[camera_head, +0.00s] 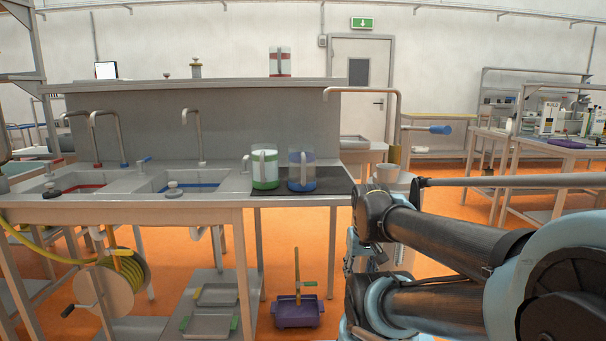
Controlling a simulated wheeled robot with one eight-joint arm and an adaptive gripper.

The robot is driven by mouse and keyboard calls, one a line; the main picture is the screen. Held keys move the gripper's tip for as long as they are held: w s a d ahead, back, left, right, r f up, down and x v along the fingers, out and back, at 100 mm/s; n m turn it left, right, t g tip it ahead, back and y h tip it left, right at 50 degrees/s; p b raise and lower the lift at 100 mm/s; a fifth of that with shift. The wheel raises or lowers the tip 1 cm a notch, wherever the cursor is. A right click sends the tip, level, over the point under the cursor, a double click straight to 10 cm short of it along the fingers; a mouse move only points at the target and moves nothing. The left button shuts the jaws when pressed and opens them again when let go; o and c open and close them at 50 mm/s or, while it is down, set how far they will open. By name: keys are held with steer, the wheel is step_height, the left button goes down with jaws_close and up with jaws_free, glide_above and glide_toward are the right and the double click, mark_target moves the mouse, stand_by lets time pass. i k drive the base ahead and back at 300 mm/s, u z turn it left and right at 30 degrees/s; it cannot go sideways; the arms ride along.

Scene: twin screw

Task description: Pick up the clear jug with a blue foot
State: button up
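The clear jug with a blue foot (301,173) stands upright on a dark mat (333,184) at the right end of the sink bench. Its pale handle faces me. A similar jug with a green foot (265,169) stands close on its left, also on the mat. My arm fills the lower right, folded, to the right of the bench and apart from the jugs. I cannot make out the fingers of my gripper.
Two sinks with taps lie left of the jugs. A jug with red bands (280,62) stands on the high shelf (225,83). A purple tray (298,312) is on the floor below. A pale tub (388,174) stands right of the bench. Bare mat shows right of the blue-footed jug.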

mark_target(302, 157)
steer(key=z, duration=0.6)
steer(key=k, duration=1.55)
steer(key=u, duration=0.6)
steer(key=i, duration=1)
